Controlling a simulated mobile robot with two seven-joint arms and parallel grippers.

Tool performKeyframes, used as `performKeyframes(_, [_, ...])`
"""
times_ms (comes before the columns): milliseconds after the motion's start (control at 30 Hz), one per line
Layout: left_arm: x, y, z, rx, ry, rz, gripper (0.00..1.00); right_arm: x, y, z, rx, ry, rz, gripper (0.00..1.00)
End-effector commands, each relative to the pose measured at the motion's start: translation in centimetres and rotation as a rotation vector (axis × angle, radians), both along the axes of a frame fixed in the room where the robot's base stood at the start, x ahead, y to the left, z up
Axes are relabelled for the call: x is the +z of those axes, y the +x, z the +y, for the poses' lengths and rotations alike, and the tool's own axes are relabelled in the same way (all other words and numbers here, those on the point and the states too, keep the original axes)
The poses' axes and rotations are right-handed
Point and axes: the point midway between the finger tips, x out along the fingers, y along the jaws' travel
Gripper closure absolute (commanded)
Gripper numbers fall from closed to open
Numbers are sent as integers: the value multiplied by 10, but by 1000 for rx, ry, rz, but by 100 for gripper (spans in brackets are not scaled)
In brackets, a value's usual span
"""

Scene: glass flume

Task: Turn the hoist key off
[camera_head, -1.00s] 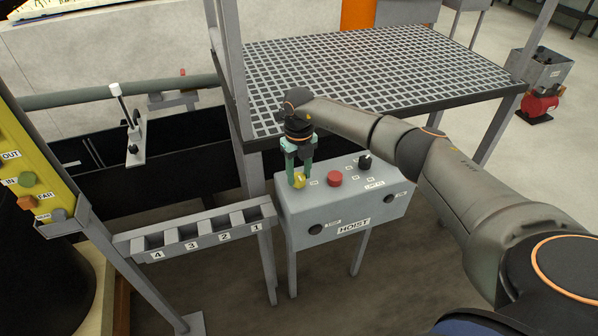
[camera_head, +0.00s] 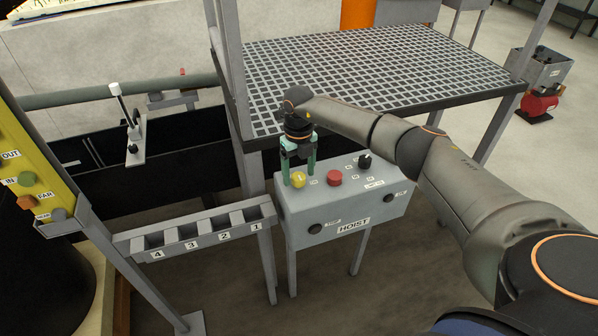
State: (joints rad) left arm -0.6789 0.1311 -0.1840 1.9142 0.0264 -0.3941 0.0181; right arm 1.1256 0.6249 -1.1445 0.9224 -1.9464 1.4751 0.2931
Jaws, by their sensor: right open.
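The hoist box (camera_head: 345,208) is a grey sloped panel on legs, with a HOIST label on its front. On its top, at the left, is a round yellow knob (camera_head: 298,180). A red button (camera_head: 334,178) is right of it, and a black knob (camera_head: 365,161) is at the top right. Dark round parts (camera_head: 315,228) are on the front face. No label plainly marks the key, and its setting cannot be read. My right gripper (camera_head: 299,176) points down over the yellow knob, its green fingers open to either side of it. My left gripper is not in view.
A grated platform (camera_head: 375,70) stands just behind the box. A numbered slotted rack (camera_head: 200,230) is to the left, and a yellow control panel (camera_head: 30,170) is at the far left. Floor in front of the box is clear.

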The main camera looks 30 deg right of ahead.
Motion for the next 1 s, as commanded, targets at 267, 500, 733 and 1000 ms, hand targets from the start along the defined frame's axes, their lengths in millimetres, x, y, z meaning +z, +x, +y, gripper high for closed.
performKeyframes(267, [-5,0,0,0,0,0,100,47,2,-1,0,0,-7,24])
performKeyframes(500, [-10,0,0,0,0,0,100,97,1,-1,-2,-1,-5,24])
performKeyframes(733, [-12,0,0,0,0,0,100,120,0,-1,-2,0,-1,24])
performKeyframes(1000, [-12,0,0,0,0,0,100,123,0,-1,-2,0,-1,24])
